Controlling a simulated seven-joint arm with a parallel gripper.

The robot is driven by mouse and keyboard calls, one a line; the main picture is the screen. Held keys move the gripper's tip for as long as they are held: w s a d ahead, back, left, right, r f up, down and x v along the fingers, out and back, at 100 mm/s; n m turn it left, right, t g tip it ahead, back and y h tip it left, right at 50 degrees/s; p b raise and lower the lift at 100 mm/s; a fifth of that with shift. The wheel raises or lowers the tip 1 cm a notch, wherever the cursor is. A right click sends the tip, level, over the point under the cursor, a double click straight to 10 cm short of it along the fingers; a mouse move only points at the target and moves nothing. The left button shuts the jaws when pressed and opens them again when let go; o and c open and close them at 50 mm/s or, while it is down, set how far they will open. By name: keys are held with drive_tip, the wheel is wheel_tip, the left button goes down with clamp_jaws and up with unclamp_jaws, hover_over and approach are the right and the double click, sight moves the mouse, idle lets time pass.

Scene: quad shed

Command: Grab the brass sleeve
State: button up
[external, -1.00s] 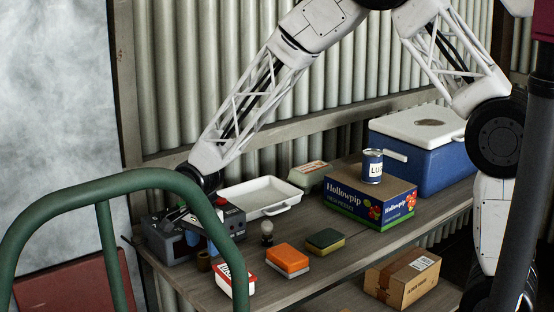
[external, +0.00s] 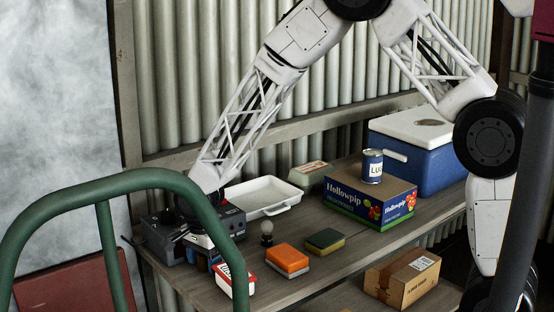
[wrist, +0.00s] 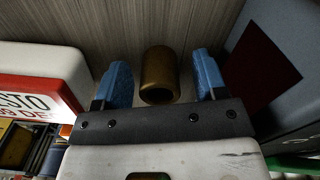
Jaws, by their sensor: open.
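The brass sleeve (wrist: 159,74) is a short, hollow, brownish-gold cylinder on the wooden shelf in the wrist view. My gripper (wrist: 160,80) is open, with a blue-padded finger on each side of the sleeve. There is a gap between each finger and the sleeve, and neither appears to touch it. In the external view my gripper (external: 208,258) is low at the left end of the shelf, partly behind the green rail. The sleeve is hidden there.
A red-and-white tin (wrist: 40,90) stands close on the left in the wrist view; a grey case (wrist: 270,60) is close on the right. In the external view, a bulb (external: 267,230), an orange sponge (external: 287,259) and a white tray (external: 262,193) are nearby. The green rail (external: 100,190) is in front.

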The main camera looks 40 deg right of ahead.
drive_tip(key=shift+c, duration=0.3)
drive_tip(key=c, duration=1)
drive_tip(key=shift+r, duration=0.1)
drive_tip(key=shift+r, duration=4.95)
